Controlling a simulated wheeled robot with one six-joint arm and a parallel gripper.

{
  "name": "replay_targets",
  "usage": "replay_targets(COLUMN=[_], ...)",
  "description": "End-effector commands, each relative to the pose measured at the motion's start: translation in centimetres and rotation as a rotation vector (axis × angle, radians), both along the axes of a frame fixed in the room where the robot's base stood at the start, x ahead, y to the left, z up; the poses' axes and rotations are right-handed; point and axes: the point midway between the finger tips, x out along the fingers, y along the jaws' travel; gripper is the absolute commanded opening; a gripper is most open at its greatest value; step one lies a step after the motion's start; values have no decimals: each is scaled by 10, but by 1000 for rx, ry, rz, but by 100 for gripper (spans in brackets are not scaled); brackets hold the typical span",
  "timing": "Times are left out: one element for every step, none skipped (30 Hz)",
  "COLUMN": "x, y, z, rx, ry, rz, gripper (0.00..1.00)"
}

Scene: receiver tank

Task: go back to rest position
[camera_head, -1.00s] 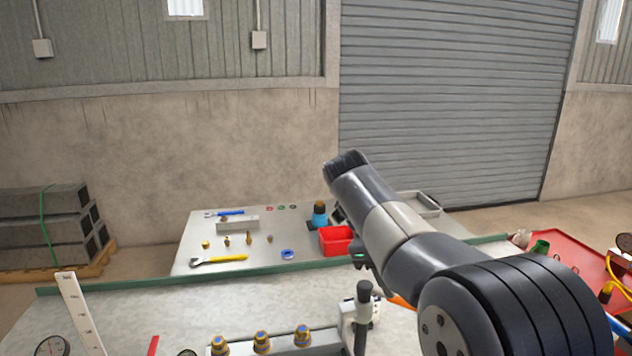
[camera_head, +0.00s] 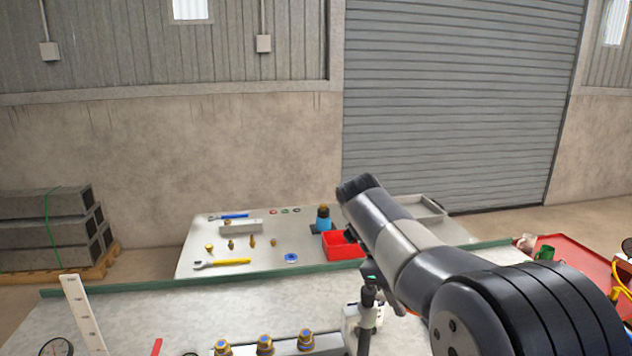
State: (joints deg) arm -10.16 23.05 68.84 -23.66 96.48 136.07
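My arm (camera_head: 410,240) rises from the lower right and reaches toward the middle of the picture, with its dark elbow end at the top. Below it, a small dark part of my wrist with a green light shows, partly hidden behind the arm. The fingers of my gripper cannot be made out, and I see nothing clearly held.
A near bench (camera_head: 210,310) holds brass fittings (camera_head: 265,345) and a black-topped post (camera_head: 367,310) close below my wrist. A far table (camera_head: 190,262) carries a red bin (camera_head: 343,246), a blue bottle (camera_head: 323,218) and a yellow wrench (camera_head: 222,263). A red surface (camera_head: 585,262) lies right.

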Motion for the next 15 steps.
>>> replay_targets(x=[1,2,2,3,3,4,4,4,5,5,5,6,6,7,7], y=[4,6,9,11,13,16,19,21,24,26,28,31,33,35,38], z=[7,11,17,23,27,34,39,44,51,55,60,66,70,75,80], rx=[1,1,1,1,1,1,1,1,1,1,2,2,1,2,1], ry=[-4,-4,-5,-5,-5,-5,-4,-4,-4,-4,-4,-4,-3,-4,-3], rz=[2,2,2,2,2,2,2,2,2,2,3,3,2,3,2], gripper=[38,38,38,38,38,38,38,38,38,38,38,38,38,38,38])
